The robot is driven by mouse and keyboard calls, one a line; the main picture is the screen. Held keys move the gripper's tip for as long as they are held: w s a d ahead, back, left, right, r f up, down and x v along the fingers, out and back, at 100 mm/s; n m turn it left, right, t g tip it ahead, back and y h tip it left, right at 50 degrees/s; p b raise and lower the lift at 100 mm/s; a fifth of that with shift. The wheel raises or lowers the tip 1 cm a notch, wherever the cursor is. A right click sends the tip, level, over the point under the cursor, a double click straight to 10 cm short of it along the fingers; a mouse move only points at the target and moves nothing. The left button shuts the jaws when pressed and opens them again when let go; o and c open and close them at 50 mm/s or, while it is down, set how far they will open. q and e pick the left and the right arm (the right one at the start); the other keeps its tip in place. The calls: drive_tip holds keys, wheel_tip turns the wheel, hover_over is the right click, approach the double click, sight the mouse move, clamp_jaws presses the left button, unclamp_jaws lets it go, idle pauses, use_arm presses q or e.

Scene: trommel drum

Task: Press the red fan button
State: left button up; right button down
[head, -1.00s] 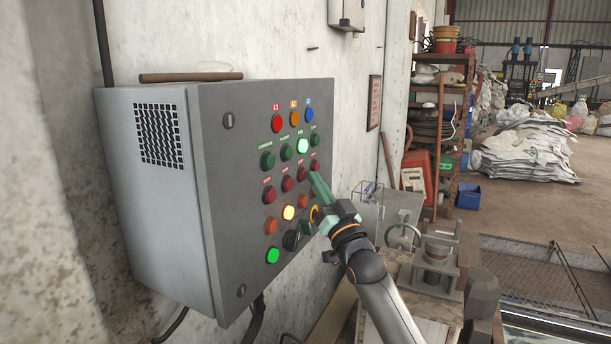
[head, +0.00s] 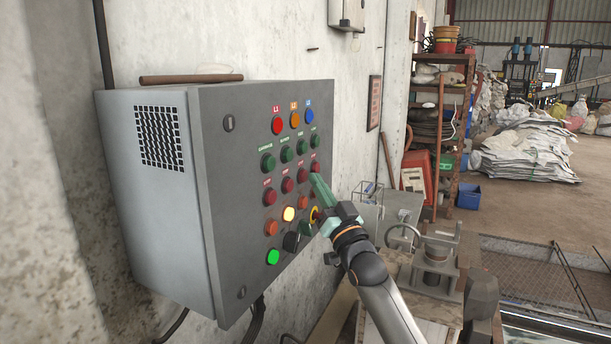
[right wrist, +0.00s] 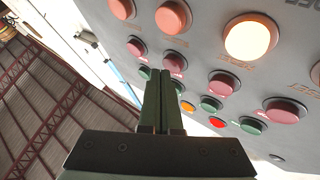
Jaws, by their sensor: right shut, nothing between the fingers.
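The grey control box (head: 222,200) on the wall carries rows of buttons. I take the red fan button (head: 302,174) to be the third in the row of red buttons, below the third green button (head: 303,146), which is unlit; the labels are too small to read surely. In the right wrist view this red button (right wrist: 174,62) is just beyond the fingertips. My right gripper (head: 314,178) is shut and empty, its fingertips close to the panel beside that button. It shows in the right wrist view (right wrist: 160,74); I cannot tell whether it touches. My left gripper is not in view.
Other red buttons (head: 287,185) sit close by. A bench with a vise-like fixture (head: 436,258) stands below right, and a rusty shelf (head: 441,130) behind.

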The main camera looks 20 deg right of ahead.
drive_tip(key=shift+s+d, duration=0.3)
drive_tip(key=s+d+p, duration=0.1)
drive_tip(key=s+d, duration=0.2)
drive_tip(key=shift+s+d, duration=0.15)
drive_tip(key=shift+s, duration=0.25)
idle(0.8)
